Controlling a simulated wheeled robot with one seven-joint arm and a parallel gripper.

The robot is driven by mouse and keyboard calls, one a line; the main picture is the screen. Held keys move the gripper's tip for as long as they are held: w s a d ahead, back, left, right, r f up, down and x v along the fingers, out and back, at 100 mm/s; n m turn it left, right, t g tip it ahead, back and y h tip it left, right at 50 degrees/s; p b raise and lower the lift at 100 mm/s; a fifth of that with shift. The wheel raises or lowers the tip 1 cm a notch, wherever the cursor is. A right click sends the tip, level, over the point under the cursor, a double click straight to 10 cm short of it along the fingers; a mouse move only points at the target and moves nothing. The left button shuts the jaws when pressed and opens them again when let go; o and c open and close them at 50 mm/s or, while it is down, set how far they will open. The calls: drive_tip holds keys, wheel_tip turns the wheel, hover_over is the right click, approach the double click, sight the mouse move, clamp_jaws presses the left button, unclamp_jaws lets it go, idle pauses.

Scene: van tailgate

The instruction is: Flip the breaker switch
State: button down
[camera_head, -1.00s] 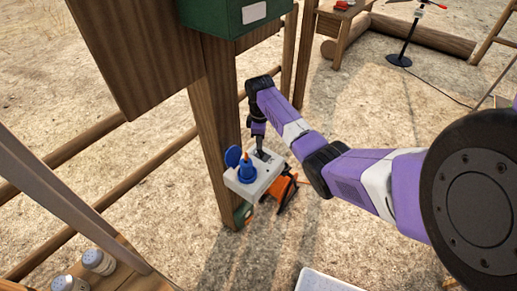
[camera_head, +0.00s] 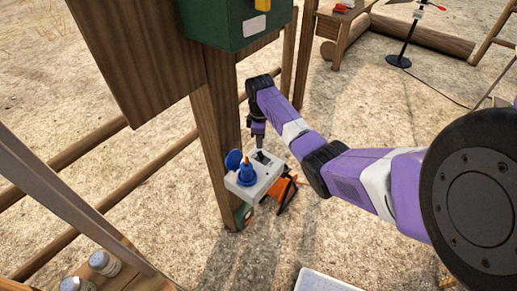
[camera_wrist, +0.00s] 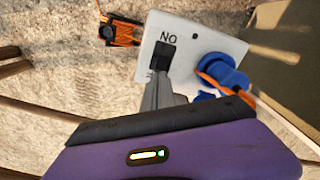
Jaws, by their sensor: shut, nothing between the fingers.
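A pale grey box (camera_head: 268,172) is at the foot of a wooden post. On its face are a black rocker switch (camera_wrist: 163,55) and a blue round socket with an open lid (camera_head: 233,159). An orange-and-blue plug (camera_head: 247,172) sits in the socket. The letters by the switch read upside down in the wrist view, apparently "ON". My gripper (camera_head: 260,146) is shut and empty, pointing down at the switch. In the wrist view its fingertips (camera_wrist: 161,80) overlap the near end of the switch. I cannot tell whether they touch it, and they hide part of it.
A wooden post (camera_head: 215,140) stands close left of the box, with a green box (camera_head: 225,25) bearing a yellow part above. An orange-and-black object (camera_head: 287,190) is just right of the grey box. Shakers (camera_head: 104,263) stand at lower left.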

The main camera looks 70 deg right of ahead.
sight(260, 152)
wheel_tip(260, 152, up, 4)
drive_tip(key=p, duration=0.3)
idle(0.7)
